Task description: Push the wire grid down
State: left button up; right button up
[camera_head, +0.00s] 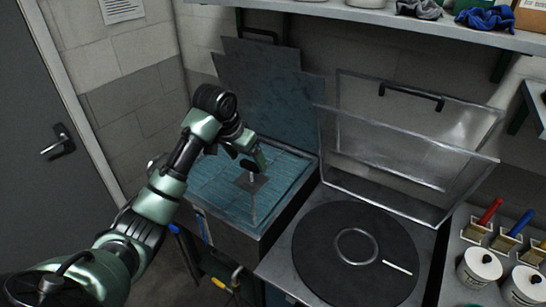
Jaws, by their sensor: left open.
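A square box (227,228) with a pale metal frame stands left of centre. Its top is a blue-green surface (205,185) with fine lines, which looks like the wire grid; single wires are too small to tell. A small dark square plate (249,184) with a short pale upright piece sits on it near the middle. My left gripper (252,165) is open, just above and beside this upright piece; I cannot tell whether it touches. My forearm and wrist cover the left part of the box. My right gripper is not in view.
Right of the box, a round dark disc (318,262) bears a pale ring (345,233) and a white stick (397,267). A clear raised cover (400,150) stands behind it. Dark panels (262,95) rise behind the box. White pots (479,268) and coloured-handled tools (489,212) stand at right.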

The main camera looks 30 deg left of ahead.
aim_at(250, 164)
pick_arm(q)
jog(key=shift+w+r, duration=0.1)
jog(key=shift+r, duration=0.05)
jog(key=p+x, duration=0.2)
jog(key=x, duration=0.4)
jog(key=shift+a, duration=0.15)
jog(key=shift+x, duration=0.95)
jog(key=shift+a, duration=0.1)
grip_shut()
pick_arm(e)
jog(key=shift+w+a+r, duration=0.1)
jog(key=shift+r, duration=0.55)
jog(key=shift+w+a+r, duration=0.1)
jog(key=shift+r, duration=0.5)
